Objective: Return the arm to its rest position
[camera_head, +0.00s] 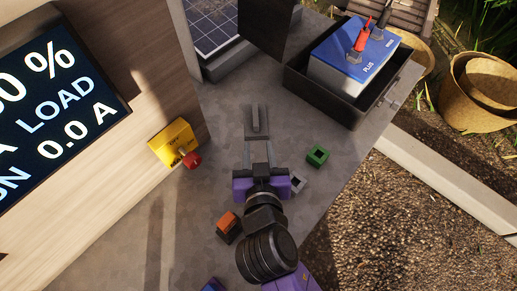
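My gripper (259,142) extends from my arm over the grey worktop, near the middle of the view. It has a purple body, and its two grey fingers point toward the top of the picture. The fingers look apart, with a gap between them. A small grey upright piece (256,118) shows just beyond the fingertips; I cannot tell whether it touches them. My dark wrist and purple arm links run down to the bottom edge and hide part of the worktop.
A yellow box with a red knob (191,159) stands left of my gripper. A blue-topped battery (355,58) sits in an open black case (318,102). A display (55,100) stands at left.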

